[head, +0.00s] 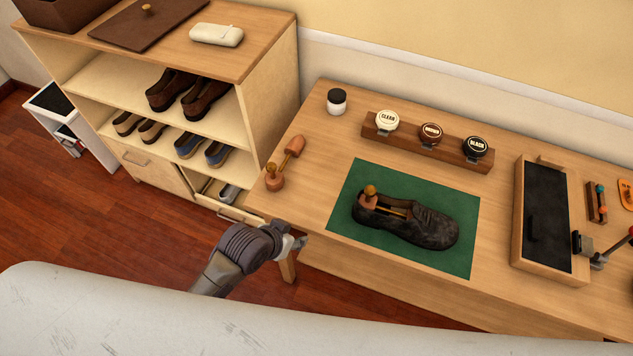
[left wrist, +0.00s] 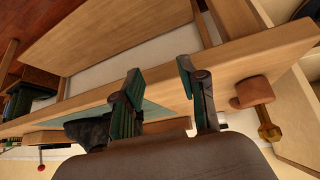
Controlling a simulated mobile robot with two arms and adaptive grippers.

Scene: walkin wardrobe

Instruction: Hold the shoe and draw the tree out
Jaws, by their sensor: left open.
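A dark, worn shoe (head: 432,229) lies on a green mat (head: 345,213) on the bench, toe to the right. A wooden shoe tree (head: 369,200) with a round knob sits inside it, its knob above the heel opening. In the left wrist view the dark shoe (left wrist: 88,133) shows partly, behind my gripper. My left gripper (head: 298,243) is at the bench's front left edge, left of the shoe and apart from it. Its two fingers (left wrist: 166,88) are spread with nothing between them. My right gripper is not in view.
A loose shoe tree (head: 292,150) lies at the bench's left end. A rack of round tins (head: 430,141) and a white jar (head: 337,102) stand behind the mat. A dark-lined tray (head: 547,215) is to the right. A shelf unit (head: 262,90) holds several shoes.

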